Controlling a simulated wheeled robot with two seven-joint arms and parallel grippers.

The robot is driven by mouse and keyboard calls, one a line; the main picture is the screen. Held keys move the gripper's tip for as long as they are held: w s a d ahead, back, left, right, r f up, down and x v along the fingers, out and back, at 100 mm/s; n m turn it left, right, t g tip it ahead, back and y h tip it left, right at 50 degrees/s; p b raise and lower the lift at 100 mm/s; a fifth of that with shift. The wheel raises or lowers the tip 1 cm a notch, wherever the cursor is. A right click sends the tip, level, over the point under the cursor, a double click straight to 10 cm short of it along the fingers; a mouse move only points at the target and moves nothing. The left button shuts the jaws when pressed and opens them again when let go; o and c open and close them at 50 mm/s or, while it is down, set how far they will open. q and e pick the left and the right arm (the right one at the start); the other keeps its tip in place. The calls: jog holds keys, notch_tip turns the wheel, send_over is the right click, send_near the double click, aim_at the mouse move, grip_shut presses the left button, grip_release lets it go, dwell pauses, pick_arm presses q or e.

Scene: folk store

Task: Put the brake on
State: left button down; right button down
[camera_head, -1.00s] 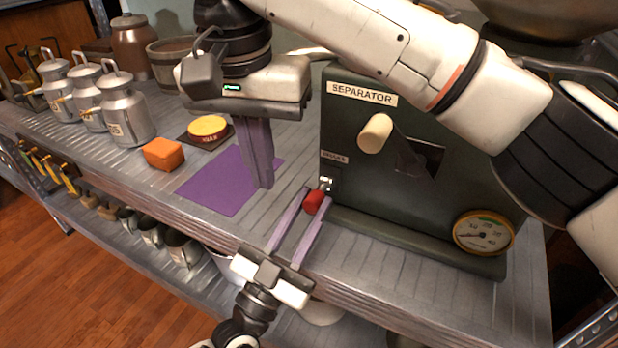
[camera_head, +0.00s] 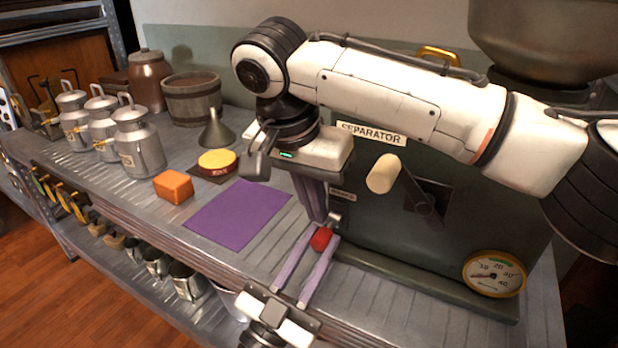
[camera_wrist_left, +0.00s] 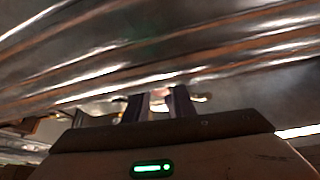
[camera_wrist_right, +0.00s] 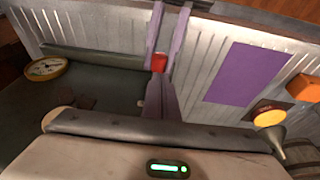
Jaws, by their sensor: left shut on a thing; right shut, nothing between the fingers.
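The dark green separator (camera_head: 450,225) stands on the counter with a cream crank knob (camera_head: 384,173) on its front. A red-tipped brake lever (camera_head: 320,239) sticks out low at its left, below a small, partly hidden label. My left gripper (camera_head: 318,245) reaches up from the bottom and is shut on the red tip; its fingers also show in the left wrist view (camera_wrist_left: 160,102). My right gripper (camera_head: 318,215) points down just behind the red tip, shut and empty, close to the lever's metal part. In the right wrist view the red tip (camera_wrist_right: 159,62) lies just beyond its fingers.
A purple mat (camera_head: 238,215), orange block (camera_head: 173,187), yellow round item (camera_head: 217,160) and grey funnel (camera_head: 216,130) lie left of the separator. Metal cans (camera_head: 137,145) stand farther left. A gauge (camera_head: 494,274) is at the separator's lower right.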

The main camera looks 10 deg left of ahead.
pick_arm(q)
jog(key=shift+f, duration=0.1)
pick_arm(e)
jog(key=shift+d+f, duration=0.2)
jog(key=shift+f, duration=1)
